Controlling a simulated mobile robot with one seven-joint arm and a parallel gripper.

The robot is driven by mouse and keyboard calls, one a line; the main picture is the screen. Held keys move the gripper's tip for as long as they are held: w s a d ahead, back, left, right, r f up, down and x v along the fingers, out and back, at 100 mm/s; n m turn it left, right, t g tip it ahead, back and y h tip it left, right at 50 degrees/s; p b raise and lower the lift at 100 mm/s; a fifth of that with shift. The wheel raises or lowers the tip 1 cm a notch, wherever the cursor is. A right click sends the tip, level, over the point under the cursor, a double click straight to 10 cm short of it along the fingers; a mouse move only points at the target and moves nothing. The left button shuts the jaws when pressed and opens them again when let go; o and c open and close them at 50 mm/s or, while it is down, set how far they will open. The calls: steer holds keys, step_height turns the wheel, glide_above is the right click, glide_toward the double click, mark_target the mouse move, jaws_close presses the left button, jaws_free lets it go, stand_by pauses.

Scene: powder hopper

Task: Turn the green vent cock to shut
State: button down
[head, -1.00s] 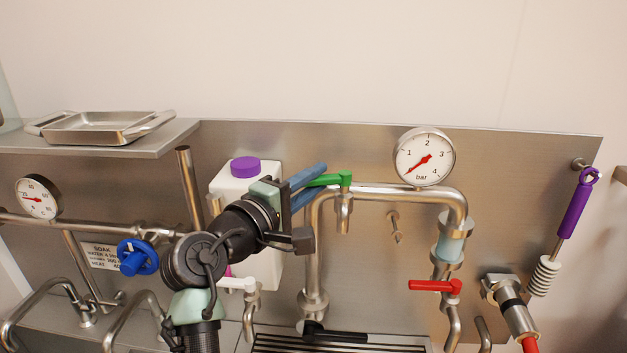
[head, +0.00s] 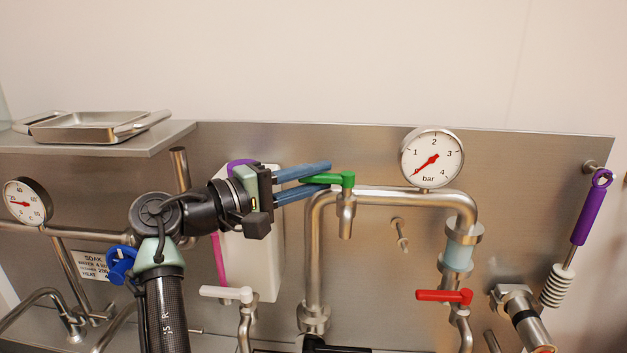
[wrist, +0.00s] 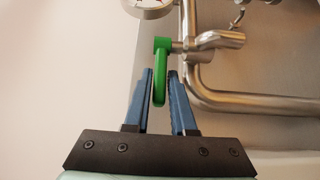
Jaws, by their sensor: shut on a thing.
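The green vent cock (head: 343,179) sits on top of a small steel stub at the upper left bend of the steel pipe. Its lever points left, roughly level, in the head view. My gripper (head: 328,180) reaches in from the left with its blue fingers on either side of the lever. In the wrist view the green lever (wrist: 160,75) runs down between the two fingertips (wrist: 160,88), and my gripper is shut on it. The hidden part of the lever is small.
A pressure gauge (head: 432,157) stands on the pipe to the right. A red-handled valve (head: 445,296) and a white-handled valve (head: 227,294) sit lower. A white container (head: 262,265) is behind my arm. A purple-handled brush (head: 591,210) hangs at the right.

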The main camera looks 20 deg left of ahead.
steer(key=shift+a+r, duration=0.1)
steer(key=shift+r, duration=0.1)
stand_by(0.7)
steer(key=c, duration=1.2)
jaws_free()
steer(key=o, duration=0.5)
steer(key=shift+w+f, duration=0.2)
steer(key=shift+w, duration=0.05)
steer(key=shift+c, duration=0.2)
steer(key=shift+s+f, duration=0.1)
steer(key=shift+s, duration=0.05)
